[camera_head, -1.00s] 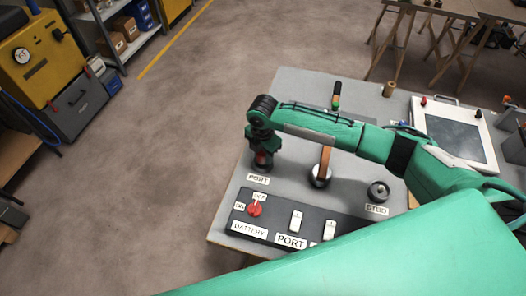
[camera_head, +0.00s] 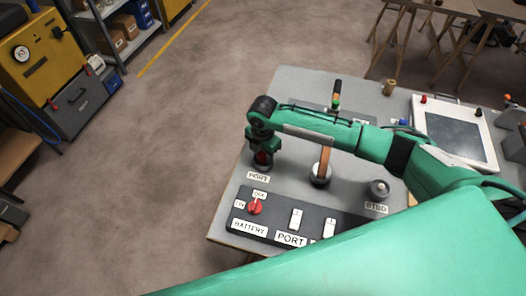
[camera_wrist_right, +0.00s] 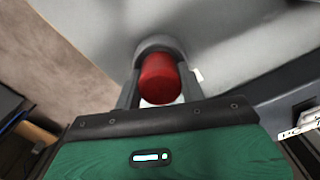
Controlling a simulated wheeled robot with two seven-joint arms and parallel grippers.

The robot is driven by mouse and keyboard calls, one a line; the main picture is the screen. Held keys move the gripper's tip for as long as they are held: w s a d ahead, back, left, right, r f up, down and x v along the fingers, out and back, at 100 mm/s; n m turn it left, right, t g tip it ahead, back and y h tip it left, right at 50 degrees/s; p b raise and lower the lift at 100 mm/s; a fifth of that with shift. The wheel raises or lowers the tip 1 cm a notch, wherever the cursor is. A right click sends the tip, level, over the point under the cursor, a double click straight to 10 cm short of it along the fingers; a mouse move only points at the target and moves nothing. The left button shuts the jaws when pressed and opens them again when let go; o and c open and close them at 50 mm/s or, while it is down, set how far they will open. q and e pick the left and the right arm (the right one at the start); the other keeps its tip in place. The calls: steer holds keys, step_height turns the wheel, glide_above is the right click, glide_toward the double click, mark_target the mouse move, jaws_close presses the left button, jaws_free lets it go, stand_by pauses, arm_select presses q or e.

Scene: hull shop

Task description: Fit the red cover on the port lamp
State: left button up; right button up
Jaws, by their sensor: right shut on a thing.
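The red cover (camera_wrist_right: 158,78) sits between the two fingers of my right gripper (camera_wrist_right: 157,92) in the right wrist view. In the head view, my right gripper (camera_head: 262,158) points down at the PORT spot, shut on the red cover (camera_head: 262,157), which is mostly hidden. A dark round lamp base shows just beyond the cover, behind the PORT label (camera_head: 258,176). I cannot tell whether the cover is fully seated on it. The port lamp itself is hidden by the cover and fingers. My left gripper is not in view.
The STBD lamp (camera_head: 379,189) stands to the right on the grey bench (camera_head: 222,219). Between them a round base (camera_head: 320,174) holds an upright copper-coloured piece. A switch panel (camera_head: 272,228) with a red battery knob lies in front. A framed screen (camera_head: 452,137) is at the right.

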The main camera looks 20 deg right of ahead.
steer(key=shift+f, duration=0.15)
steer(key=o, duration=1.4)
steer(key=shift+c, duration=0.2)
steer(key=shift+r+p, duration=4)
steer(key=shift+r, duration=0.05)
steer(key=shift+s+f, duration=0.1)
